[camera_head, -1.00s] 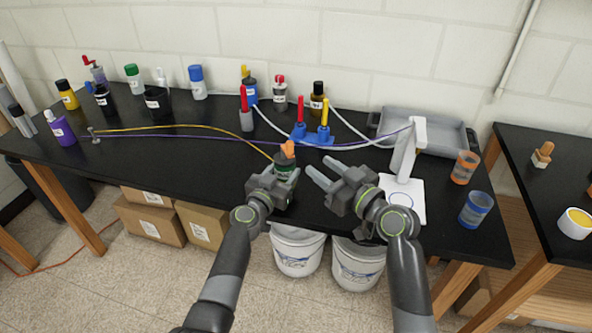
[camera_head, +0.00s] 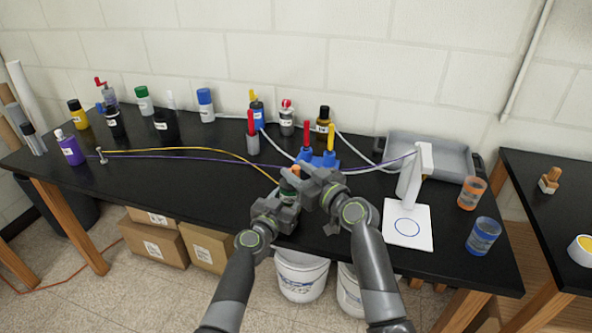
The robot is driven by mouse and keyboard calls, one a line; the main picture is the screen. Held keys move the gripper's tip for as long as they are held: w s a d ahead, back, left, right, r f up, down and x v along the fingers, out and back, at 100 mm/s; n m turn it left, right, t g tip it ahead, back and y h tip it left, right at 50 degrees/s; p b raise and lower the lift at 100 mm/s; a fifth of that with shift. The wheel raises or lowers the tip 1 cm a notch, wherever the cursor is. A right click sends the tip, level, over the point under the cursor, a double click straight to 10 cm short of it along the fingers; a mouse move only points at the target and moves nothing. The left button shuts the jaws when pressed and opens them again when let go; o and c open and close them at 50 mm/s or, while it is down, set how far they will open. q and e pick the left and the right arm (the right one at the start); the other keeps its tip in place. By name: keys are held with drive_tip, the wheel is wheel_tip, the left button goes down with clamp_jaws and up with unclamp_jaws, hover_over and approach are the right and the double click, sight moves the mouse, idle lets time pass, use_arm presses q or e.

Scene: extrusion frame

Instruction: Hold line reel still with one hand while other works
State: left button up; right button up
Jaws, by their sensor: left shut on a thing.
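The line reel (camera_head: 289,182) stands near the front edge of the black table, mostly hidden by my grippers. A yellow line (camera_head: 222,151) runs from a small metal post (camera_head: 102,156) at the left to the reel. My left gripper (camera_head: 284,202) is shut on the reel, low on its body. My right gripper (camera_head: 304,181) is right beside the reel's top, on its right. Its fingertips overlap the reel in this view, so I cannot tell whether they touch or hold it.
A purple line (camera_head: 210,159) crosses the table to a white stand (camera_head: 412,180). A blue holder (camera_head: 325,162) with red and yellow tools stands just behind my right gripper. Several bottles line the back. Orange (camera_head: 471,194) and blue (camera_head: 483,236) cups stand at the right.

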drive_tip(key=shift+w+a, duration=0.3)
drive_tip(key=shift+w, duration=0.05)
clamp_jaws()
drive_tip(key=shift+w+d+n+g+y, duration=0.15)
drive_tip(key=shift+n+g+y, duration=0.15)
drive_tip(key=shift+g+y, duration=0.15)
drive_tip(key=shift+w+d+f+n+g+y, duration=0.1)
drive_tip(key=shift+w+d+n+g+y, duration=0.15)
drive_tip(key=shift+n+g+y, duration=1.05)
drive_tip(key=shift+w+d+n+g+y, duration=0.25)
drive_tip(key=shift+n+g+y, duration=0.5)
drive_tip(key=shift+g, duration=0.9)
drive_tip(key=shift+w+d+f+n+g+y, duration=0.2)
drive_tip(key=shift+n+g+y, duration=0.5)
drive_tip(key=shift+n+g, duration=0.75)
drive_tip(key=shift+r+g, duration=0.15)
drive_tip(key=shift+g, duration=0.2)
